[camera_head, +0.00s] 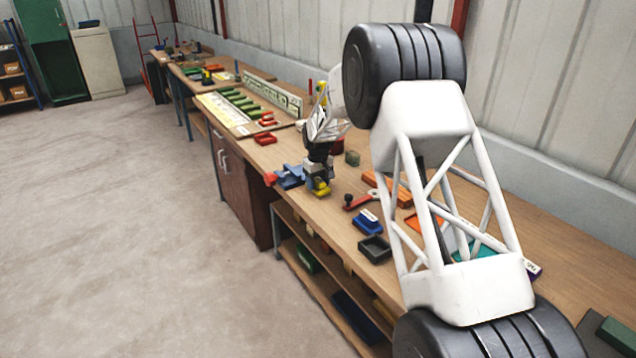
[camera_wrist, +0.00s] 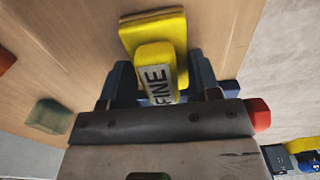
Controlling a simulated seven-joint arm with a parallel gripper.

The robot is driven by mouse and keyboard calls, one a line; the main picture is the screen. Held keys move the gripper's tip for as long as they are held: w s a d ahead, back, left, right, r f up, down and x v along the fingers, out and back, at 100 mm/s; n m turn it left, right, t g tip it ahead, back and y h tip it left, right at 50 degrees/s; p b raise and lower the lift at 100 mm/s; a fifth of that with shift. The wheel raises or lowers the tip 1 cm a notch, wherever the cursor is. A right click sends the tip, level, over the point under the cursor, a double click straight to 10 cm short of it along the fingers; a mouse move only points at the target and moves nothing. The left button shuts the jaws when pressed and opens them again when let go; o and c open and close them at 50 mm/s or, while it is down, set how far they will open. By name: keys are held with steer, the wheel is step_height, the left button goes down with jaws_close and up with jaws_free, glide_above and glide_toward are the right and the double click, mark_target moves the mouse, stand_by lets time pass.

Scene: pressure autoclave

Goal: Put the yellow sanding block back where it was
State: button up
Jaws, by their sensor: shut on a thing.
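The yellow sanding block (camera_wrist: 152,53) carries a white label reading "FINE". In the wrist view it sits between the two dark blue fingers of my gripper (camera_wrist: 160,78), which is shut on it. A wider yellow part (camera_wrist: 146,24) shows at its far side; I cannot tell whether it belongs to the block. In the head view my gripper (camera_head: 319,172) points down at the bench's front edge, with the yellow block (camera_head: 321,188) at its fingertips. I cannot tell whether the block touches the wooden bench top (camera_head: 335,205).
A grey-green block (camera_head: 352,158), a red-handled tool (camera_head: 360,200), a blue box (camera_head: 368,222) and a dark green tray (camera_head: 375,249) lie to the right. My arm hides part of the bench.

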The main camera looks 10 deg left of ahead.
mark_target(318, 179)
steer(key=shift+f, duration=0.15)
steer(key=o, duration=1)
steer(key=shift+c, duration=0.2)
step_height(318, 179, up, 12)
stand_by(0.4)
stand_by(0.7)
